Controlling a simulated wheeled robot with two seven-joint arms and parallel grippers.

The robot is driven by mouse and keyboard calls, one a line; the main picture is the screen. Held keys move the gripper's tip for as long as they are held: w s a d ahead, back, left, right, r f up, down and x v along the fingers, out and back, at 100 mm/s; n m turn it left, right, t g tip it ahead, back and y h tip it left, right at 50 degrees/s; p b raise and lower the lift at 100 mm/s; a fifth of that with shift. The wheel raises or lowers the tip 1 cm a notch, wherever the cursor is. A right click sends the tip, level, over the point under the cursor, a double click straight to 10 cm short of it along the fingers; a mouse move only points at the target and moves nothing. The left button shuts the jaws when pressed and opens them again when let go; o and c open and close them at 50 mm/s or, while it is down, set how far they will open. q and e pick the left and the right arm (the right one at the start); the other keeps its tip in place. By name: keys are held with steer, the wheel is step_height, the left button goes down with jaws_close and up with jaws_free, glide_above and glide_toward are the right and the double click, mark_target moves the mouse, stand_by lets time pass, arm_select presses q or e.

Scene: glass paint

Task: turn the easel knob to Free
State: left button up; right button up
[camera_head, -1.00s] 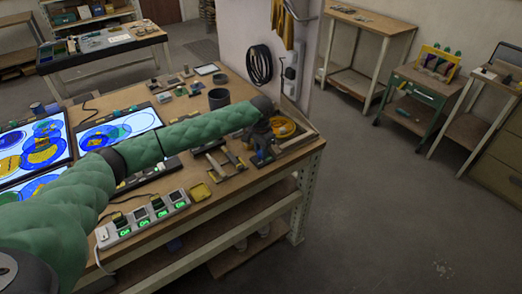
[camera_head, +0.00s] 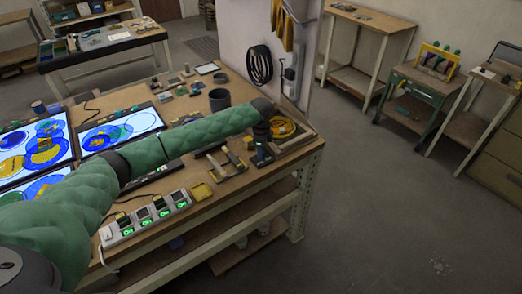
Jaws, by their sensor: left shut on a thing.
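My left arm reaches in from the left over the workbench. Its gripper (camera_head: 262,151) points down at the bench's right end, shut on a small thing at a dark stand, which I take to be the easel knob. The knob is hidden behind the fingers, so its setting cannot be read. My right gripper is not in view.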

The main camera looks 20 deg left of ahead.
arm_select(q)
steer(key=shift+r+m, duration=0.15)
steer(key=shift+m, duration=0.75)
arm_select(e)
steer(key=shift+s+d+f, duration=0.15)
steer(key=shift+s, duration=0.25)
arm_select(q)
steer(key=shift+w, duration=0.1)
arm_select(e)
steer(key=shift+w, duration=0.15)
arm_select(q)
steer(key=o, duration=0.9)
steer(key=shift+o, duration=0.4)
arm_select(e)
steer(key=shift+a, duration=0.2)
